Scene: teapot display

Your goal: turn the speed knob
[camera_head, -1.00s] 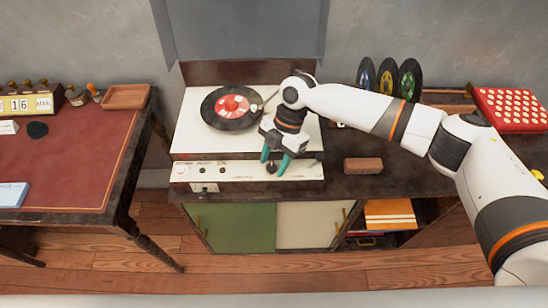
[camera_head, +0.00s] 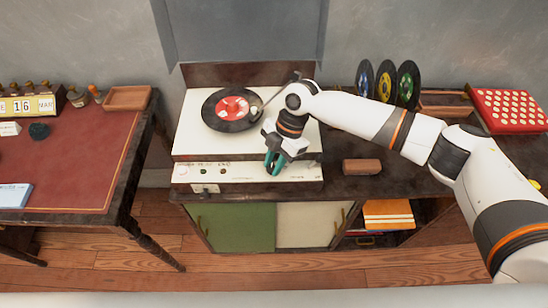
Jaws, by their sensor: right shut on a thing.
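The record player (camera_head: 188,143) is a cream box with a black record and red label (camera_head: 232,107) on top. Its lower front panel (camera_head: 235,173) carries small dark knobs (camera_head: 204,171) on the left and faint lettering. My right gripper (camera_head: 275,167), with teal fingers, reaches down to the middle-right of this panel. Its fingers are shut on the speed knob, which they mostly hide. My left gripper is not in view.
A brown block (camera_head: 362,166) lies on the dark cabinet right of the player. Upright records (camera_head: 408,83) and a red tray of pale discs (camera_head: 510,108) stand farther right. A red-topped desk (camera_head: 85,160) is at left, across a gap.

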